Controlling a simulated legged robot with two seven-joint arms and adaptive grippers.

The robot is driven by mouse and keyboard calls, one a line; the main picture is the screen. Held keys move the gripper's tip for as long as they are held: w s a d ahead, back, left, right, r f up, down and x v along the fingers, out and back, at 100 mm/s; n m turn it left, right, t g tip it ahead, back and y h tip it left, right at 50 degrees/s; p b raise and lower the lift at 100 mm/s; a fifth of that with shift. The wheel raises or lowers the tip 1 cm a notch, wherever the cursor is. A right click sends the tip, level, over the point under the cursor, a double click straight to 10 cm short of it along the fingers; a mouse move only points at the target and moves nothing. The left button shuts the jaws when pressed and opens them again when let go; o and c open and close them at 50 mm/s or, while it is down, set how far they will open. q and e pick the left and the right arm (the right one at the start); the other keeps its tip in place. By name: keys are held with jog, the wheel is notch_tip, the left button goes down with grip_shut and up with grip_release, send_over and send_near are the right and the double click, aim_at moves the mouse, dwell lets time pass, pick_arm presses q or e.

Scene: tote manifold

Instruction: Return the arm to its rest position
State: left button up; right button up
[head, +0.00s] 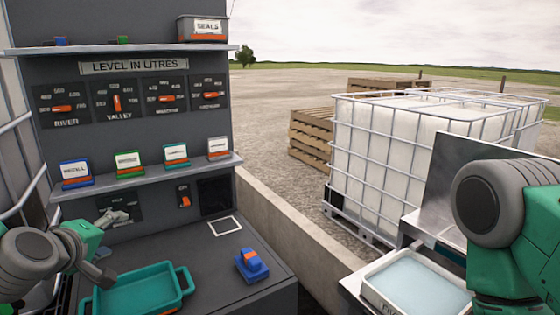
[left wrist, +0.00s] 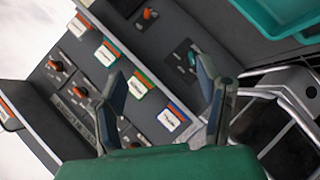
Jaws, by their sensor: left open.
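My left arm comes in at the lower left of the head view. Its left gripper (head: 110,218) is in front of the lower part of the grey panel, below the shelf of cards and above the teal tray (head: 138,293). In the left wrist view the two fingers of the left gripper (left wrist: 161,75) stand wide apart with nothing between them. My right arm fills the right edge of the head view; its gripper is out of view.
A shelf holds several coloured cards, including a blue-framed one (head: 76,172). A blue block with an orange top (head: 251,265) sits on the grey bench. A white tray of pale liquid (head: 415,284) is at the lower right. A caged white tank (head: 420,150) stands outside.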

pick_arm(q)
jog(key=s+d+f+m+g, duration=0.25)
jog(key=s+f, duration=0.45)
jog(key=f, duration=0.4)
jog(key=s+d+f+m+g, duration=0.2)
jog(key=s+f+m+g, duration=0.2)
jog(key=s+f, duration=0.55)
jog(key=s+f+m+g, duration=0.3)
jog(key=s+f, duration=0.3)
jog(key=s, duration=0.4)
jog(key=s+f+m+g, duration=0.35)
jog(key=s+f, duration=0.35)
jog(key=s, duration=0.3)
notch_tip(320, 180, down, 6)
jog(key=w+d+b, duration=0.1)
jog(key=w+b, duration=0.1)
jog(key=b, duration=0.5)
jog(key=shift+w+d+t+b, duration=0.15)
jog(key=shift+d+t+b, duration=0.15)
jog(key=shift+b, duration=0.05)
